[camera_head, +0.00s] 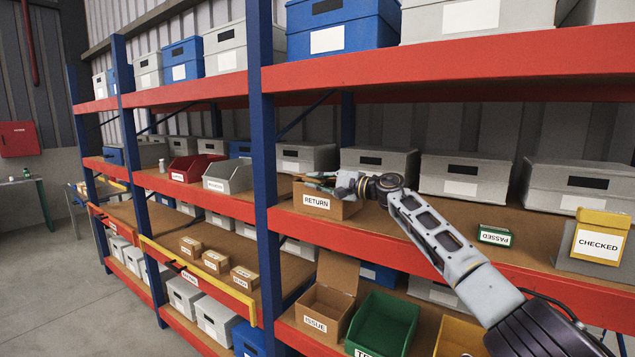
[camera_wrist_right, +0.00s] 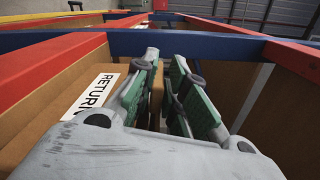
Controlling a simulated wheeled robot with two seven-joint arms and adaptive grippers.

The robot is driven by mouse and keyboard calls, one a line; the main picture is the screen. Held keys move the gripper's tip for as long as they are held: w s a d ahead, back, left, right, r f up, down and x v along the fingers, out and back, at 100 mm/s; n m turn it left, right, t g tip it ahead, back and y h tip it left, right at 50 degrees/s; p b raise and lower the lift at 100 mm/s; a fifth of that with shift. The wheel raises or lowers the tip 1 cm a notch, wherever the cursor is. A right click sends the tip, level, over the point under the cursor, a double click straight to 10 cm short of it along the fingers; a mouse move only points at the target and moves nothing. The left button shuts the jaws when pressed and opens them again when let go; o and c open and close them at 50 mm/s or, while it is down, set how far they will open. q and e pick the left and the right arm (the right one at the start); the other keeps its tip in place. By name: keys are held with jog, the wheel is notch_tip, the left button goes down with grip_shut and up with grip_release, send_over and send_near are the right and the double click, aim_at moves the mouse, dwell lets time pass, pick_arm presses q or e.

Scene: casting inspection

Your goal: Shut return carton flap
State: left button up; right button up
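The return carton (camera_head: 325,207) is a brown box labelled RETURN on the middle shelf, just right of the blue upright. My right gripper (camera_head: 322,182) is over its top, hiding most of the opening and flap in the head view. In the right wrist view the carton (camera_wrist_right: 62,98) lies left of my right gripper (camera_wrist_right: 164,66). Its green-padded fingers are apart, with a narrow brown cardboard edge (camera_wrist_right: 157,92) between them. I cannot tell whether that edge is the flap or a wall, and a gap shows beside it. My left gripper is not in view.
Grey lidded boxes (camera_head: 463,187) stand behind on the same shelf. A green PASSED box (camera_head: 494,236) and a yellow CHECKED box (camera_head: 603,222) are to the right. An open ISSUE carton (camera_head: 322,308) is below. The blue upright (camera_head: 262,130) is close on the left.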

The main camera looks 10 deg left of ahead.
jog(key=o, duration=0.3)
jog(key=shift+w+f, duration=0.1)
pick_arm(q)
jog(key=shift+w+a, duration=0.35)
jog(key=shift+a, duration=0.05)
pick_arm(e)
jog(key=shift+d, duration=0.15)
jog(key=shift+s+d, duration=0.25)
jog(key=shift+d, duration=0.3)
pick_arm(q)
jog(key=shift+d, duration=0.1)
pick_arm(e)
jog(key=v, duration=1)
jog(key=shift+s+d, duration=0.15)
